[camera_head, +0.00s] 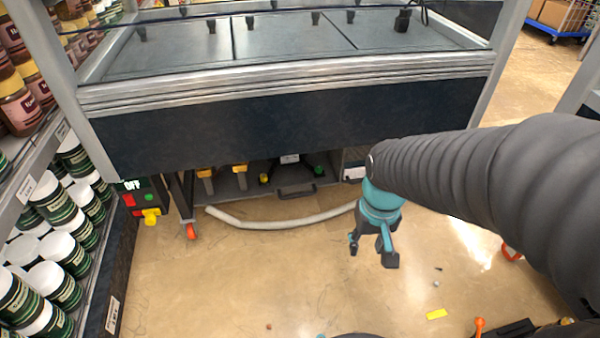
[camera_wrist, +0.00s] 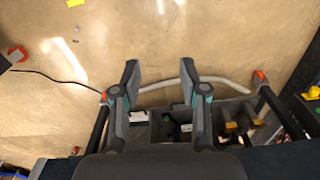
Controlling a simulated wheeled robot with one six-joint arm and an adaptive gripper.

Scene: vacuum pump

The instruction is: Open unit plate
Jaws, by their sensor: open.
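The low unit compartment lies under the dark freezer cabinet (camera_head: 290,120). Its grey front edge carries a black handle (camera_head: 296,191); I take this part as the unit plate, but cannot tell its outline clearly. Yellow-topped parts (camera_head: 239,170) and a green knob (camera_head: 319,170) show inside it. My gripper (camera_head: 372,252) is open and empty, pointing down above the floor, right of the handle and in front of the cabinet. Its two fingers (camera_wrist: 160,75) show apart in the wrist view.
A pale hose (camera_head: 280,222) curves along the floor before the compartment. A switch box (camera_head: 142,200) reading OFF stands left. Shelves of jars (camera_head: 60,250) line the left side. A yellow piece (camera_head: 436,314) lies on the floor. The floor in the middle is mostly clear.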

